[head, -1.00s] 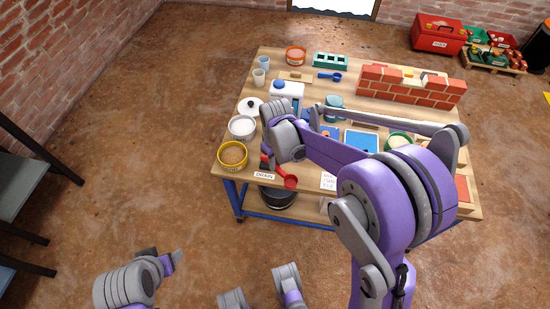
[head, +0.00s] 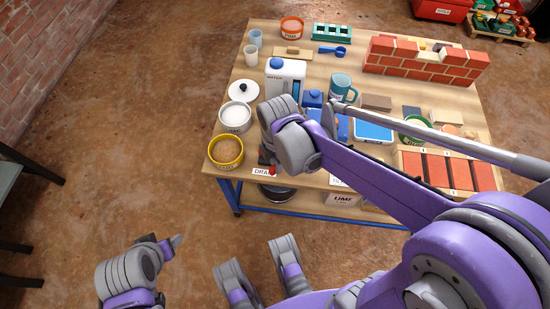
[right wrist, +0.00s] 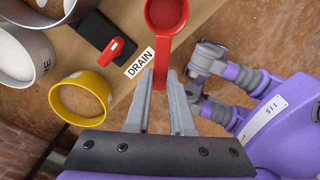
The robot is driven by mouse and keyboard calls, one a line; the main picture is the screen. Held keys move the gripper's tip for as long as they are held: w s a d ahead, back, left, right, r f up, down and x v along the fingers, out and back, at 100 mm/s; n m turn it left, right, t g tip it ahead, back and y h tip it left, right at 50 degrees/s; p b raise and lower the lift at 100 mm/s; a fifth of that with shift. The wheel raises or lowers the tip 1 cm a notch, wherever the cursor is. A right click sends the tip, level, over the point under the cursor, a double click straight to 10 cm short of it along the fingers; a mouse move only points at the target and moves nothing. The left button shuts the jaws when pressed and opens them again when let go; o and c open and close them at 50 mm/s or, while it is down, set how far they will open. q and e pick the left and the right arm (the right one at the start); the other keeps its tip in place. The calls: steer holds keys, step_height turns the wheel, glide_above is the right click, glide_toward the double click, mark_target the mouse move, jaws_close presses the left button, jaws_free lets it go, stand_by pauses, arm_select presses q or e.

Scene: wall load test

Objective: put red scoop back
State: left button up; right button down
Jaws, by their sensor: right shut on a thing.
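The red scoop (right wrist: 167,14) shows in the right wrist view, its bowl beyond the fingertips and its handle running back between them. My right gripper (right wrist: 160,78) is shut on that handle. The DRAIN label (right wrist: 139,62) lies just left of the handle. In the head view the right wrist hangs over the table's front left part; its fingertips and most of the scoop are hidden there. A dark pad with a red item (right wrist: 115,50) lies left of the label. My left gripper (head: 168,245) is low at the left, away from the table; its jaw opening is unclear.
A yellow-rimmed bowl (head: 226,151) and a white bowl (head: 236,117) stand at the table's left edge. A white water jug (head: 285,78) stands behind the right wrist. A blue scoop (head: 333,51) lies near the back. A brick wall (head: 424,66) stands at back right.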

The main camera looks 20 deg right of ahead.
steer(key=shift+s+f+b, duration=0.2)
steer(key=shift+f+b, duration=0.4)
steer(key=shift+f, duration=0.25)
steer(key=shift+f+b, duration=1.1)
steer(key=shift+f, duration=0.6)
steer(key=shift+f, duration=0.35)
steer(key=c, duration=0.7)
jaws_free()
steer(key=o, duration=0.4)
